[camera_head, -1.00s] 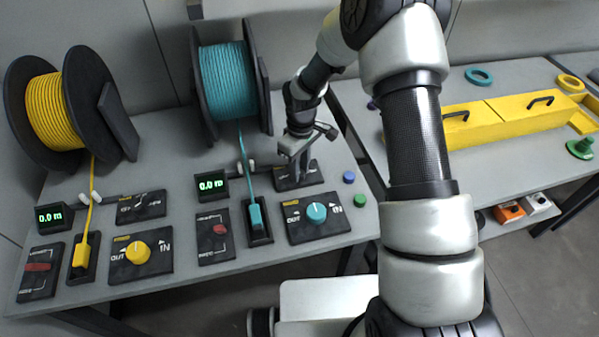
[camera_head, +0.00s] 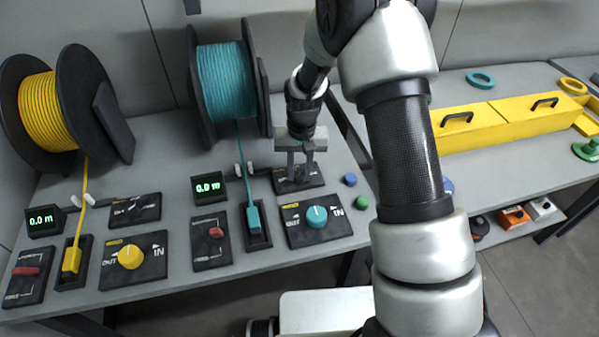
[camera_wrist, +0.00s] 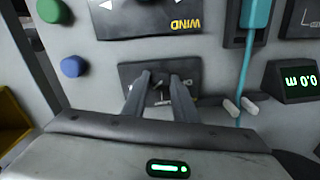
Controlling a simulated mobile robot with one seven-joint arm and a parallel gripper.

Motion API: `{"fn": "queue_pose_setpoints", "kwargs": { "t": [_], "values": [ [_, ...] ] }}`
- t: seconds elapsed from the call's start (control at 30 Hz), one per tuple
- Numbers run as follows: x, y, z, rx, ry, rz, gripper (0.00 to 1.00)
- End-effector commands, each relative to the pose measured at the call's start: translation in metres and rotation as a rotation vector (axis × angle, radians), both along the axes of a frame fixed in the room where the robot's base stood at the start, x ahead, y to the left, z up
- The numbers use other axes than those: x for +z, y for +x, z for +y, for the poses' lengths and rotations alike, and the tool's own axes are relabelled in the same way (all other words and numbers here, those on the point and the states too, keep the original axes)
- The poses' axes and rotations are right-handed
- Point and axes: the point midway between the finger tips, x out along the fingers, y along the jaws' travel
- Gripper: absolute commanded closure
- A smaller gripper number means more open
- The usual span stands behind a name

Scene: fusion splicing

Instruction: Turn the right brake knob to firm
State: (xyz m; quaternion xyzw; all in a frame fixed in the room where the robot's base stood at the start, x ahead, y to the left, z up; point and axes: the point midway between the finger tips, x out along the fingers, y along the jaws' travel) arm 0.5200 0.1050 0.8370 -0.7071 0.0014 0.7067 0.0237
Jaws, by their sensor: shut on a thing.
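The right brake plate (camera_head: 312,183) is a dark panel behind the teal-knob WIND panel. It also shows in the wrist view (camera_wrist: 128,71), upside down. My gripper (camera_head: 299,177) points down over this plate, with both fingers (camera_wrist: 160,94) on either side of the small dark brake knob (camera_wrist: 158,84). The gripper is shut on the knob. The fingers cover most of the knob and plate marks, so I cannot read its setting.
The teal WIND panel (camera_head: 316,220) lies in front of the plate. A teal cable (camera_head: 244,175) and white guide posts run at its left. Blue (camera_head: 349,180) and green (camera_head: 361,202) buttons lie at its right. The teal spool (camera_head: 226,80) stands behind on the left.

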Motion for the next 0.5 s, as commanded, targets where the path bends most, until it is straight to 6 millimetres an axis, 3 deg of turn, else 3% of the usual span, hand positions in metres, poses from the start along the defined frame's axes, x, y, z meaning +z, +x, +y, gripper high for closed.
{"fn": "queue_pose_setpoints", "kwargs": {
  "t": [0.5],
  "values": [
    [0.0005, 0.0, 0.0003, -0.145, 0.0, 0.0, 0.96]
  ]
}}
